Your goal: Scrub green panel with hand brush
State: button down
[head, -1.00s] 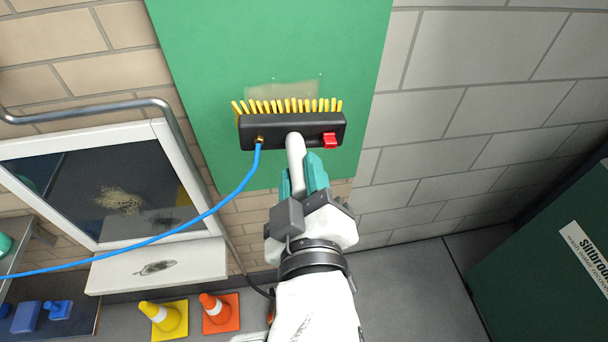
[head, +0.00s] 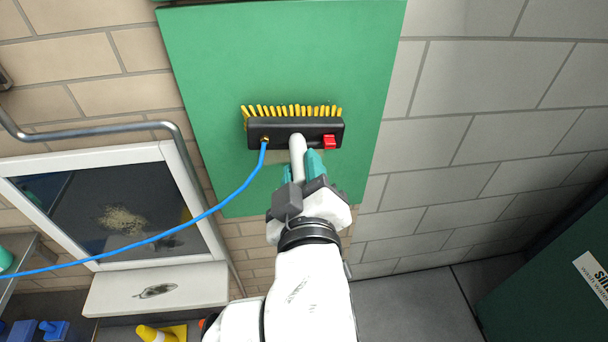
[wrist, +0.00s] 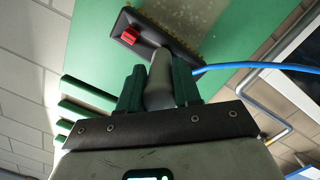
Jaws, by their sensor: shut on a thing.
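The green panel (head: 280,60) is fixed on the brick wall and fills the upper middle of the head view; it also shows in the wrist view (wrist: 240,30). The hand brush has a black body (head: 285,132), yellow bristles, a red switch and a pale handle. It lies in front of the panel, bristles toward it; contact cannot be told. My gripper (head: 300,165) is shut on the brush handle. The wrist view shows its green fingers (wrist: 158,88) on both sides of the handle. The panel surface behind the brush is hidden.
A blue hose (head: 225,200) runs from the brush to the left. A white-framed dark pane (head: 190,245) with a tan smear and a grey pipe (head: 90,135) are at left. A yellow cone (head: 150,333) stands below. A dark green cabinet (head: 550,270) is at lower right.

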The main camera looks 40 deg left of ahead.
jog(key=shift+w+a+r, duration=0.25)
jog(key=shift+w+a, duration=0.25)
jog(key=shift+a, duration=0.1)
dwell(2.4)
jog(key=shift+f, duration=0.15)
jog(key=shift+f+b, duration=0.9)
jog(key=shift+f, duration=0.7)
jog(key=shift+f+b, duration=1)
jog(key=shift+f, duration=0.2)
jog(key=shift+f+b, duration=1.05)
jog(key=shift+f, duration=0.5)
